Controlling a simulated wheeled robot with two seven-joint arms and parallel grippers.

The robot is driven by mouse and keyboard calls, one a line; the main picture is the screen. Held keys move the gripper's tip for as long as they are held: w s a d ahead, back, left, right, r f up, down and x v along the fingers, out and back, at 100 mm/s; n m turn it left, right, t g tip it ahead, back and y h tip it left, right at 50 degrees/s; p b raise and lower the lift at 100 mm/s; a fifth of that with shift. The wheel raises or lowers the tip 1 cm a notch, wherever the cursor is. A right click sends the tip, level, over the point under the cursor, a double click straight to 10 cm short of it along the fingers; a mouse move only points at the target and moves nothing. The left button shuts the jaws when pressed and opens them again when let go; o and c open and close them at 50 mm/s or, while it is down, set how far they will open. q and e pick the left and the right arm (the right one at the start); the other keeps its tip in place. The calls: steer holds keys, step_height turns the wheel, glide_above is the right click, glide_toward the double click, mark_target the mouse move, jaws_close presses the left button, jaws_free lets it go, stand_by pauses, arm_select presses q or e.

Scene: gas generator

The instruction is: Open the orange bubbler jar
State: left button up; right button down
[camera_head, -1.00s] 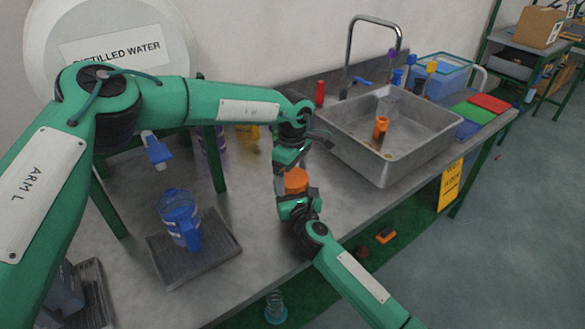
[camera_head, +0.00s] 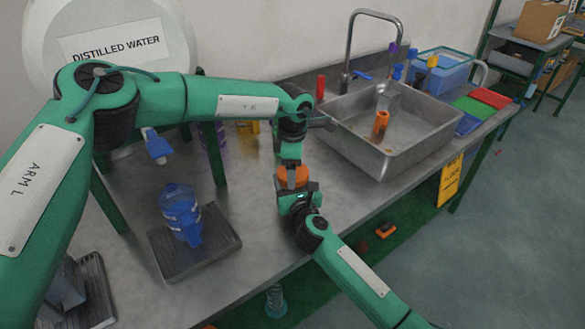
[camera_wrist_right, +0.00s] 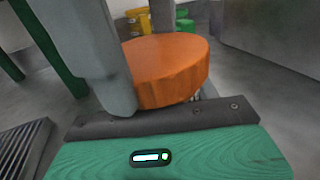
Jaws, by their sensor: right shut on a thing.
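The orange lid of the bubbler jar (camera_head: 293,177) shows between my two grippers, near the front edge of the bench. It fills the middle of the right wrist view (camera_wrist_right: 175,72), round with a ribbed side. My right gripper (camera_head: 297,194) is shut on the jar just below the lid; the jar body is mostly hidden. My left gripper (camera_head: 290,158) comes down from above, right at the lid. Its fingers are too small and covered to tell open from shut. A grey upright part, blurred, crosses the lid's left side in the right wrist view.
A blue jug (camera_head: 180,212) stands on a dark ribbed tray (camera_head: 168,262) to the left. A metal sink (camera_head: 400,155) with an orange cylinder (camera_head: 380,124) inside lies to the right. Yellow and green containers (camera_wrist_right: 160,20) stand behind the lid. Bench between jug and sink is mostly clear.

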arm_select(q)
steer(key=n, duration=1.8)
steer(key=shift+r, duration=0.1)
steer(key=n, duration=1.4)
steer(key=shift+w, duration=0.1)
steer(key=n, duration=0.4)
steer(key=shift+r+n, duration=0.1)
steer(key=shift+n, duration=0.2)
steer(key=n, duration=0.5)
steer(key=shift+n, duration=0.3)
